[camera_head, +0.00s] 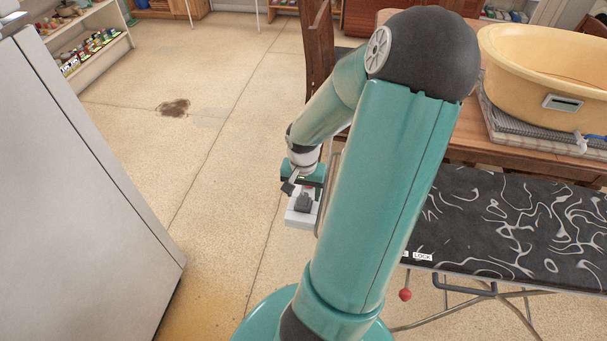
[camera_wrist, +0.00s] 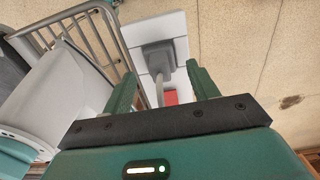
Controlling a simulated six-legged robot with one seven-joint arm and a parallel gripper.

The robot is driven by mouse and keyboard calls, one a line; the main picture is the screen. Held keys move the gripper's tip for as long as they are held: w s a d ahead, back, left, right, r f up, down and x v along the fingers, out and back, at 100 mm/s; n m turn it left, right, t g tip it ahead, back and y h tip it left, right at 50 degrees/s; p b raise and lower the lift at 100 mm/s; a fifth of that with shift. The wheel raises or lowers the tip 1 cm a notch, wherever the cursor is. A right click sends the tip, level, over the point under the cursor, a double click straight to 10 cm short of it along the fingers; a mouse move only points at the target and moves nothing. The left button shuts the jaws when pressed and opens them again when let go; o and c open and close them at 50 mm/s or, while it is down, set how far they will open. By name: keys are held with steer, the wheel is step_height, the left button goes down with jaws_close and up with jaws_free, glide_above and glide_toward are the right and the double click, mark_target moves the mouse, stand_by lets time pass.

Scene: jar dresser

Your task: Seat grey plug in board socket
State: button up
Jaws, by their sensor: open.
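The grey plug (camera_wrist: 158,57) lies against a white board (camera_wrist: 165,27) in the wrist view, its cord running back between my fingers. My gripper (camera_wrist: 162,72) is open, one green finger on each side of the plug's near end and cord. In the head view the dark grey plug (camera_head: 303,203) shows on the white board (camera_head: 298,219), just below my gripper (camera_head: 304,187). I cannot tell whether the plug is seated, and no socket opening shows.
A metal rail frame (camera_wrist: 88,38) stands left of the board in the wrist view. An ironing board with a black patterned cover (camera_head: 510,225) and a table with a yellow tub (camera_head: 545,65) are at the right. A grey cabinet (camera_head: 75,190) is at the left. Open floor lies between.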

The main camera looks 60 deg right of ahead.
mark_target(303, 196)
step_height(303, 196, up, 8)
steer(key=shift+r, duration=0.2)
stand_by(0.7)
steer(key=w+a+r+n+t+h, duration=0.1)
steer(key=w+a+r+n, duration=0.2)
steer(key=a+r, duration=0.45)
steer(key=w+a+r+n+t+h, duration=0.1)
steer(key=w+a+r+n, duration=0.3)
steer(key=a, duration=0.6)
steer(key=s+a+r+n+t+y, duration=0.1)
steer(key=s+a+r+n, duration=0.1)
steer(key=a, duration=0.4)
steer(key=s+a+r+n+t+y, duration=0.1)
steer(key=s+a+r+n+t, duration=0.1)
steer(key=a, duration=0.5)
step_height(303, 196, up, 3)
steer(key=shift+s+r+n+t, duration=0.15)
steer(key=shift+s+n+t, duration=0.25)
steer(key=shift+n, duration=0.8)
